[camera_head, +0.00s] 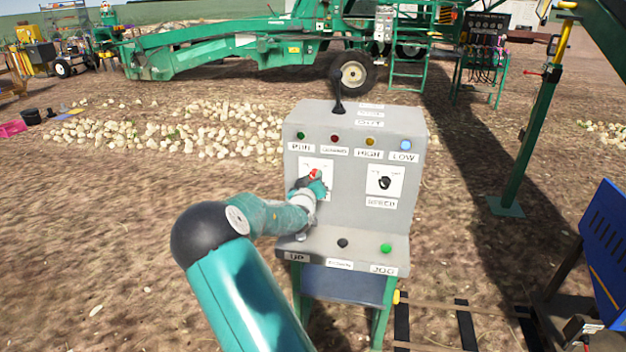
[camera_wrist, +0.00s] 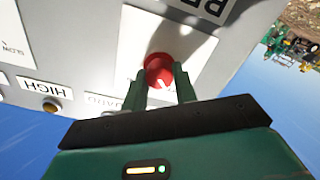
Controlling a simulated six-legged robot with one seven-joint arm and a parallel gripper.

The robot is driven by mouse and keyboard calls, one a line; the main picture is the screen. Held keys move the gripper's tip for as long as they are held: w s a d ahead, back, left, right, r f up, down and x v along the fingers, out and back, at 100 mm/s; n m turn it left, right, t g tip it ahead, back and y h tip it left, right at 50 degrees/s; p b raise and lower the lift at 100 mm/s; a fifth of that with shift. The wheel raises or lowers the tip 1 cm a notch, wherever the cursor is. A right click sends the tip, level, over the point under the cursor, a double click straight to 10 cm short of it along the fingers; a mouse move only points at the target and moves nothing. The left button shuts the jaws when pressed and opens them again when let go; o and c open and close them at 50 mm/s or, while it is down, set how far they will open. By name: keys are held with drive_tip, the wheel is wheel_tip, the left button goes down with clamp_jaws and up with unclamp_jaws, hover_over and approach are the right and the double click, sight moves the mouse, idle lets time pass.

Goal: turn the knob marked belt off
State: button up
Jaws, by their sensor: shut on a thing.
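The red knob (camera_head: 314,174) is on a white plate on the left of the grey control panel (camera_head: 350,222). My gripper (camera_head: 317,182) reaches it from the front left and hides the label below it. In the wrist view the red knob (camera_wrist: 157,67) sits between the two green fingers of my gripper (camera_wrist: 161,78), which is shut on it. A label beginning with "BE" (camera_wrist: 203,6) is cut off at the top edge of that turned view. A small white mark on the knob shows; its exact setting cannot be told.
A black knob (camera_head: 384,183) sits on the right plate. A black lever (camera_head: 338,98) stands on top of the panel. Coloured lights run along its upper face, and a green button (camera_head: 386,248) sits on the lower ledge. A blue machine (camera_head: 605,240) stands at right.

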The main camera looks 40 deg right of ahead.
drive_tip(key=shift+f, duration=0.15)
drive_tip(key=o, duration=1)
drive_tip(key=v, duration=1.3)
drive_tip(key=shift+s+a, duration=0.25)
drive_tip(key=shift+a, duration=0.05)
